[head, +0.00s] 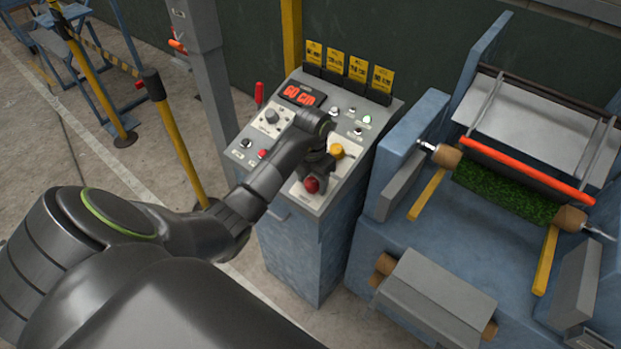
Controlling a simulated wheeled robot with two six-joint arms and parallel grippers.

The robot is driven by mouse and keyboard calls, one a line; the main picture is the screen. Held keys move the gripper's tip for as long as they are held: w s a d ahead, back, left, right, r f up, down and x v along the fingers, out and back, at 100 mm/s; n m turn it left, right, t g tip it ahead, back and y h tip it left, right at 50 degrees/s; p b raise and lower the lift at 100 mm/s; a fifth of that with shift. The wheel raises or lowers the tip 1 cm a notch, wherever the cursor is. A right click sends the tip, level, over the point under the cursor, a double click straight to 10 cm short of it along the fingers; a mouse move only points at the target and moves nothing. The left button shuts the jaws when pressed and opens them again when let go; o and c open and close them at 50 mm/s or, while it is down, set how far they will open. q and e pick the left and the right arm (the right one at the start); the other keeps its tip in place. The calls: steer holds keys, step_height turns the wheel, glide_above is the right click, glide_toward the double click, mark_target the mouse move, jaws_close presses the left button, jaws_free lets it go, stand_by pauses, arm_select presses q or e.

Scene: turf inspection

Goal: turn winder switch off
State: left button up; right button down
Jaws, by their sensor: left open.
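The control panel (235,158) is the sloped grey top of a blue cabinet, with a red display (303,95) reading about "60 cm". A dark rotary knob (271,116) sits on a white plate at its left. A yellow knob (337,151) and a red mushroom button (312,185) are at its lower right. I cannot read which control is the winder switch. My left arm reaches in from the lower left. My left gripper (318,168) is open over the panel, close to the yellow knob and above the red button. The wrist hides the panel's middle. My right gripper is out of view.
A blue winder frame (355,240) stands right of the panel, holding a green turf roll (505,191) under a red bar (528,171). Yellow tags (335,61) stand along the panel's back. A grey post (208,80) and a yellow-black post (178,140) rise at the left.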

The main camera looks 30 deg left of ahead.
arm_select(q)
steer(key=c, duration=1)
steer(key=shift+o, duration=0.2)
steer(key=shift+a, duration=0.1)
